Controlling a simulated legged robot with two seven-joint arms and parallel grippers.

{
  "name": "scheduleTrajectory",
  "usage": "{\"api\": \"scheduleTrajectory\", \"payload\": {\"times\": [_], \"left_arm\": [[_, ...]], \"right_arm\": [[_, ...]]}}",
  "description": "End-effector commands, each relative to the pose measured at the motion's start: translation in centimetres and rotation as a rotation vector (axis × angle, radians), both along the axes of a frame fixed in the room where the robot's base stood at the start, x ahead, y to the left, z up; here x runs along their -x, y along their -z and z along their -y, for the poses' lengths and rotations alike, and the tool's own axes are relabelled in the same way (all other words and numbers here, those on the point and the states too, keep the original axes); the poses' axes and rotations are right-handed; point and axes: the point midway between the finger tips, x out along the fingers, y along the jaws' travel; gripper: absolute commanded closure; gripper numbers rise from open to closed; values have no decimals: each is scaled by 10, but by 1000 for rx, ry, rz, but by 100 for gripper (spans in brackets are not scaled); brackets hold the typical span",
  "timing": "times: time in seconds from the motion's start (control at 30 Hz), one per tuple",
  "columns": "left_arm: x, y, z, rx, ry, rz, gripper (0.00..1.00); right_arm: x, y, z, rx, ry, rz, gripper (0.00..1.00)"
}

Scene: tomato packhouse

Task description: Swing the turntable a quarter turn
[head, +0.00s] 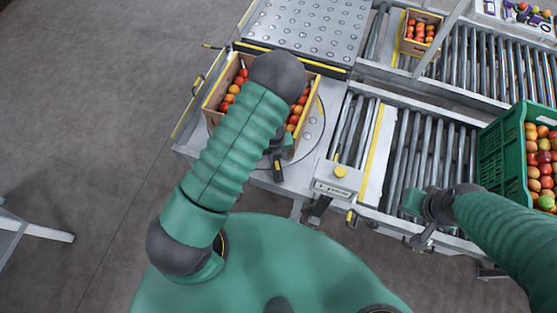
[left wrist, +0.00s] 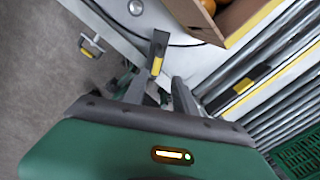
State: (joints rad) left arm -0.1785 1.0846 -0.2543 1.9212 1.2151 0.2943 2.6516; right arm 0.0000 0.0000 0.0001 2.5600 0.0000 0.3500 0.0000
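The turntable (head: 314,128) is a round grey plate let into the metal bench at the left end of the roller line. A cardboard crate (head: 318,98) of red and orange tomatoes stands on it, partly hidden by my left arm. A dark handle with a yellow band (left wrist: 157,57) reaches out at the plate's near edge. My left gripper (left wrist: 163,83) is at this handle, its two fingers apart with the handle's end between or just beyond them; contact is not clear. My right gripper (head: 424,240) is over the front edge of the rollers, away from the turntable; its fingers are unclear.
A studded metal table (head: 308,28) adjoins behind the turntable. Roller lanes (head: 430,150) run to the right, with a green crate (head: 503,160) of tomatoes on them. A yellow button (head: 340,171) sits on a box right of the turntable. The floor at left is mostly clear.

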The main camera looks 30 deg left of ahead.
Motion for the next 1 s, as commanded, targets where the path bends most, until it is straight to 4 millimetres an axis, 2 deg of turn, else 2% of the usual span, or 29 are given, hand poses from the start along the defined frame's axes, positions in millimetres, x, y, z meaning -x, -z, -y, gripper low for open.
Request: {"api": "scheduleTrajectory", "payload": {"times": [0.03, 0.1, 0.2, 0.33, 0.5, 0.9, 1.0], "left_arm": [[-1, -20, 0, -1, 4, 3, 67], [0, -41, 0, 0, 4, 4, 67], [1, -68, -1, -1, 4, 2, 67], [1, -91, -2, 0, 3, -1, 67], [2, -102, -3, 0, 1, -2, 67], [2, -102, -3, 0, 2, -2, 67], [4, -108, -2, 4, 79, 3, 67]], "right_arm": [[0, -8, 0, 0, 0, 0, 100], [0, -13, 0, 0, 0, 0, 100], [0, -19, 0, 0, 0, 0, 100], [0, -24, 0, 0, 0, 0, 100], [0, -25, 0, 0, 0, 0, 100], [0, -25, 0, 0, 0, 0, 100], [0, -25, 0, 0, 0, 0, 100]]}}
